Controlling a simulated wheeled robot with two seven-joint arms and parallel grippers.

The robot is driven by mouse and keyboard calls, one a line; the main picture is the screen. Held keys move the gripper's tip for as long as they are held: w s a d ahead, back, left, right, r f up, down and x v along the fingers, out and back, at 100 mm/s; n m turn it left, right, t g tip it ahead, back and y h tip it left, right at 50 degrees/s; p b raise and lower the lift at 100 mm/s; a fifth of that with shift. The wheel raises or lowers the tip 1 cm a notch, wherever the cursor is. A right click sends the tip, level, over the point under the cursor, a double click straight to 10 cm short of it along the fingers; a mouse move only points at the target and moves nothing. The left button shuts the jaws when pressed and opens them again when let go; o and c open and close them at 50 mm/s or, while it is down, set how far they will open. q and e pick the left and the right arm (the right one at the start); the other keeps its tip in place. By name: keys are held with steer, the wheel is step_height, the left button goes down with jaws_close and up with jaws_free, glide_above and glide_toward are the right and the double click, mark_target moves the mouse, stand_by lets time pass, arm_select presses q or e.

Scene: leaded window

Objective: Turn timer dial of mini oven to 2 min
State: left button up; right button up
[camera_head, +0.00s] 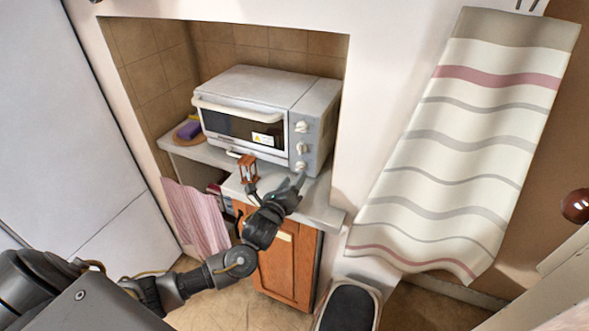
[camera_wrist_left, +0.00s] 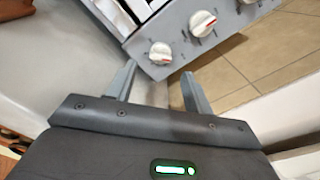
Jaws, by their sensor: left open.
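The mini oven (camera_head: 245,92), white and grey, sits in the tiled niche with its door closed. Its right front panel has a column of white dials: top (camera_head: 301,126), middle (camera_head: 301,148) and bottom (camera_head: 300,165). The labels are too small to read, so I cannot tell which is the timer. My left gripper (camera_head: 299,181) is open and empty, just below and in front of the bottom dial. In the left wrist view, that dial (camera_wrist_left: 160,53) lies just beyond the gap between the fingertips (camera_wrist_left: 158,70), apparently untouched, its red mark toward the right. My right gripper is not seen.
A small reddish-wood object (camera_head: 247,168) stands on the grey counter (camera_head: 322,208) before the oven. A purple item (camera_head: 189,130) lies left of the oven. The niche's side wall is close right of the dials. A striped towel (camera_head: 465,140) hangs further right.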

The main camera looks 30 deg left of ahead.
mark_target(300, 169)
arm_select(q)
steer(key=w, duration=0.5)
steer(key=shift+a+p, duration=0.15)
steer(key=shift+p, duration=0.15)
steer(key=shift+s, duration=0.1)
steer(key=c, duration=0.9)
steer(key=shift+r+p, duration=0.15)
steer(key=shift+p, duration=0.55)
steer(key=shift+c, duration=0.3)
steer(key=shift+m, duration=0.3)
steer(key=o, duration=1)
steer(key=shift+c, duration=0.2)
